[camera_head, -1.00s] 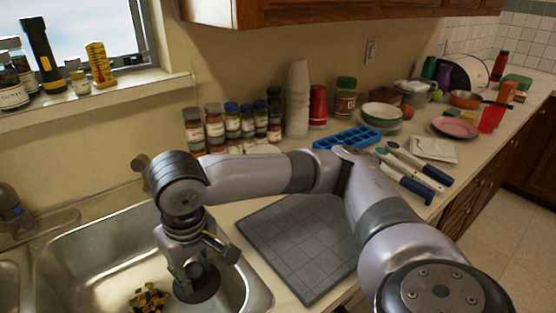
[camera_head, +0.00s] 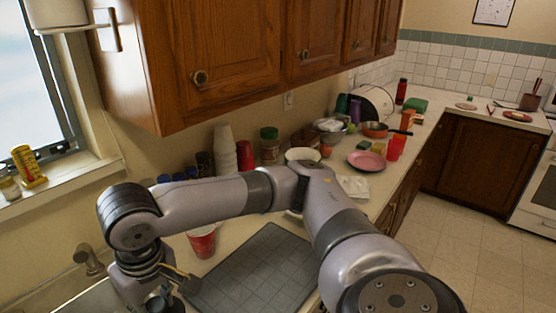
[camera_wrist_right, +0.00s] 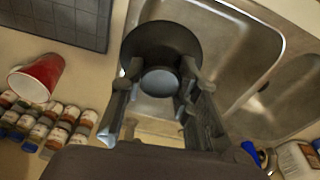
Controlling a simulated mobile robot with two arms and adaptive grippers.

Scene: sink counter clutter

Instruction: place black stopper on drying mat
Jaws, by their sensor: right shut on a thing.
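The black stopper (camera_wrist_right: 161,38) is a round dark disc with a knob, held between the fingers of my right gripper (camera_wrist_right: 160,90) in the right wrist view. In the head view my right gripper (camera_head: 160,300) is at the bottom edge, partly cut off, left of the drying mat. The drying mat (camera_head: 258,270) is a flat dark grey gridded square on the counter and looks bare. It also shows at the upper left of the right wrist view (camera_wrist_right: 62,22). My left gripper is out of view.
The steel sink (camera_wrist_right: 200,50) lies below the stopper. Bottles, stacked cups (camera_head: 224,150) and a pink plate (camera_head: 366,161) line the counter. Wooden cabinets (camera_head: 240,60) hang above.

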